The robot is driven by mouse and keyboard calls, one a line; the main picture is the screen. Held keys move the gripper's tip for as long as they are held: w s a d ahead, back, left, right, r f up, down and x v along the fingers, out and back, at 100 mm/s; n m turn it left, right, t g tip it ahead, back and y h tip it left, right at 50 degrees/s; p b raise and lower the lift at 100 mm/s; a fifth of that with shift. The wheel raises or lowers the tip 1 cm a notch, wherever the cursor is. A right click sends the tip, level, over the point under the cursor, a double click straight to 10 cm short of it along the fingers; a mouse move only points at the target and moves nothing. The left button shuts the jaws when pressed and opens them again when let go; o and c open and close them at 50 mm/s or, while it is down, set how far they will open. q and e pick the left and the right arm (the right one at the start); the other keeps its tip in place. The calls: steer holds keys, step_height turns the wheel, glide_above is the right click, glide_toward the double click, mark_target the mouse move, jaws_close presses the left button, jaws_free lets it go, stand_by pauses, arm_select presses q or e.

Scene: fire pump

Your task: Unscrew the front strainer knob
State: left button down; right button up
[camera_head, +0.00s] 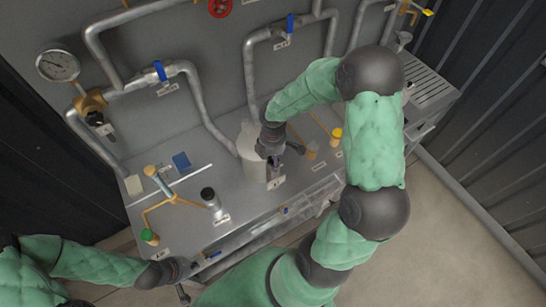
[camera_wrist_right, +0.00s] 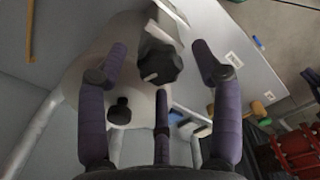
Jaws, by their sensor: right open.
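The strainer is a grey cylindrical housing (camera_head: 252,166) on the bench, with pipes around it. In the right wrist view its pale body (camera_wrist_right: 92,62) fills the left and middle. A black lobed knob (camera_wrist_right: 160,66) sits on it, between the spread fingers of my right gripper (camera_wrist_right: 160,50). The gripper is open, and no finger clearly touches the knob. A smaller black knob (camera_wrist_right: 120,112) shows nearer the left finger. In the head view my right gripper (camera_head: 274,152) is over the strainer and hides the knobs. My left gripper (camera_head: 176,270) is low by the bench's front edge; its jaws are unclear.
Grey pipes with blue-handled valves (camera_head: 160,70) run along the back panel. A pressure gauge (camera_head: 58,66) is at upper left. A yellow pipe assembly (camera_head: 160,184) and a black-topped cylinder (camera_head: 210,197) stand left of the strainer. A yellow-capped fitting (camera_head: 336,134) stands to its right.

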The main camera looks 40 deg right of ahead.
step_height(320, 180, up, 12)
stand_by(0.5)
steer(key=shift+f, duration=0.1)
step_height(320, 180, down, 12)
steer(key=m+p, duration=0.6)
steer(key=m, duration=0.4)
steer(key=shift+w, duration=0.1)
stand_by(0.3)
steer(key=c, duration=1.1)
